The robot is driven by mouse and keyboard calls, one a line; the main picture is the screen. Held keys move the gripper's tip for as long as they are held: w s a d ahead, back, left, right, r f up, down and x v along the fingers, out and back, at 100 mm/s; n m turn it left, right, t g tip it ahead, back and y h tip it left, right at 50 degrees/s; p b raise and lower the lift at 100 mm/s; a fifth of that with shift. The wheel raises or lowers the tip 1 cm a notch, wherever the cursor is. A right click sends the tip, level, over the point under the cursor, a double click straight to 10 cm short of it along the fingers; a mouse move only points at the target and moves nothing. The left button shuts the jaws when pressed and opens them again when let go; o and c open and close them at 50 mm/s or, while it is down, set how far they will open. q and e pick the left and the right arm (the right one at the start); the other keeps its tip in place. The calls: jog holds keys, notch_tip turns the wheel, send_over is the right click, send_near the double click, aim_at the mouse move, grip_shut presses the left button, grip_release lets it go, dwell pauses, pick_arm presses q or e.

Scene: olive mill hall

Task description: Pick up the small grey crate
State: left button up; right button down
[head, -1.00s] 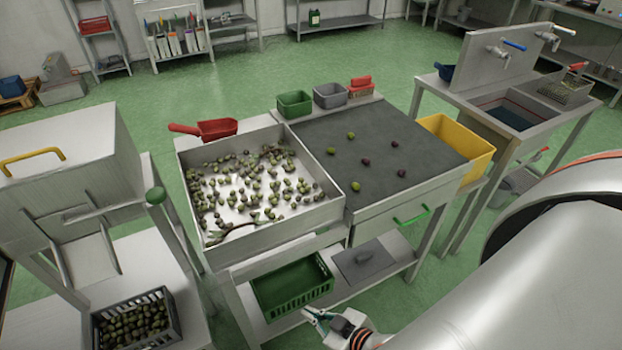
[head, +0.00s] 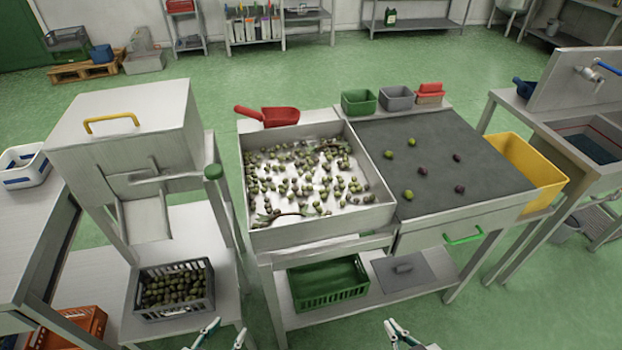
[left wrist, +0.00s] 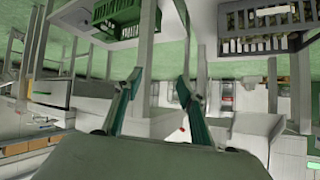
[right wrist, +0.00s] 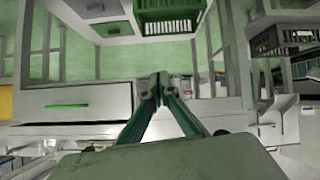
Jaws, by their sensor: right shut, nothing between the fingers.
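A small grey slatted crate (head: 188,309) full of olives stands upright on the low shelf under the steel hopper machine, in the head view's lower left. It also shows at the top right of the left wrist view (left wrist: 262,43) and at the right of the right wrist view (right wrist: 297,36). My left gripper (head: 224,333) is open and empty, below and right of the crate in the head view and apart from it. My right gripper (head: 392,330) is shut and empty, in front of the sorting table, well right of the crate.
A machine leg stands beside the grey crate. An orange crate (head: 72,325) is at lower left. A small grey bin (head: 397,102) sits on the tabletop. Green floor is open behind.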

dwell(0.3)
jog(key=c, duration=2.1)
grip_release()
jog(key=shift+s, duration=0.1)
